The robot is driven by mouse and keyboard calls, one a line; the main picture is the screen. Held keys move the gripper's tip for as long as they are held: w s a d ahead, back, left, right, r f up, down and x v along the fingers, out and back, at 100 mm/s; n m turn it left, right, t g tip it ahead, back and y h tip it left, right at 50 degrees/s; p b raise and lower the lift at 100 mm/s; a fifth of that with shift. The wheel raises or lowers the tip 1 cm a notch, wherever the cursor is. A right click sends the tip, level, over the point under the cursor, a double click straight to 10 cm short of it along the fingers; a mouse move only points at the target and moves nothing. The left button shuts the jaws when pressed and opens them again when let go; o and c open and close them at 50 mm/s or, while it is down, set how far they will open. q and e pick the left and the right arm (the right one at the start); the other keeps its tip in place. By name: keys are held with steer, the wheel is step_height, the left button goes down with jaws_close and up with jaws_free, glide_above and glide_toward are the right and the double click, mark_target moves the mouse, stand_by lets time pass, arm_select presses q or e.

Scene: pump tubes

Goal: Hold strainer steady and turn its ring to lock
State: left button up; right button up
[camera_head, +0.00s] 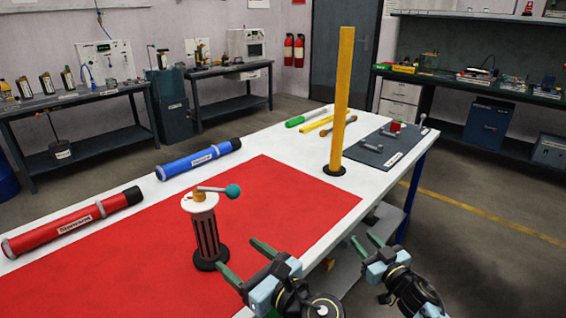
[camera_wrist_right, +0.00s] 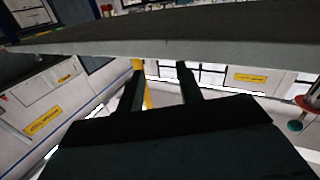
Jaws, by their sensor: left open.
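The strainer (camera_head: 207,240) stands upright on the red mat, a dark slotted body on a round black base. Its pale ring (camera_head: 199,203) sits on top, with a brass-coloured hub and a lever ending in a teal knob (camera_head: 233,191). My right gripper (camera_head: 367,244) is farther right, by the table's edge. Its two fingers are apart with nothing between them in the right wrist view (camera_wrist_right: 160,68).
A tall yellow post (camera_head: 341,105) rises from the table behind my grippers. Red (camera_head: 75,222) and blue (camera_head: 198,160) tubes lie along the far-left edge. The red mat (camera_head: 290,195) is otherwise clear.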

mark_target(212, 233)
arm_select(q)
steer(key=shift+s+r, duration=0.15)
arm_select(e)
steer(key=w+a+r+n+g+y, duration=0.1)
steer(key=a+r+n+g+y, duration=0.7)
steer(key=a+r, duration=0.7)
arm_select(q)
steer(key=shift+w+a, duration=0.35)
steer(key=x, duration=1.2)
steer(key=shift+w+a, duration=0.1)
steer(key=shift+a, duration=0.15)
arm_select(e)
steer(key=s+a+r+n+g+h, duration=0.2)
steer(key=s+a+r+g, duration=0.1)
steer(key=r, duration=0.4)
steer(key=s+a+r+n+g+h, duration=0.3)
steer(key=s+a+r+g, duration=0.1)
steer(key=s+r+g, duration=0.1)
steer(key=shift+s+r+g, duration=0.25)
steer(key=shift+r+g, duration=0.35)
steer(key=shift+r, duration=0.35)
steer(key=shift+a, duration=0.1)
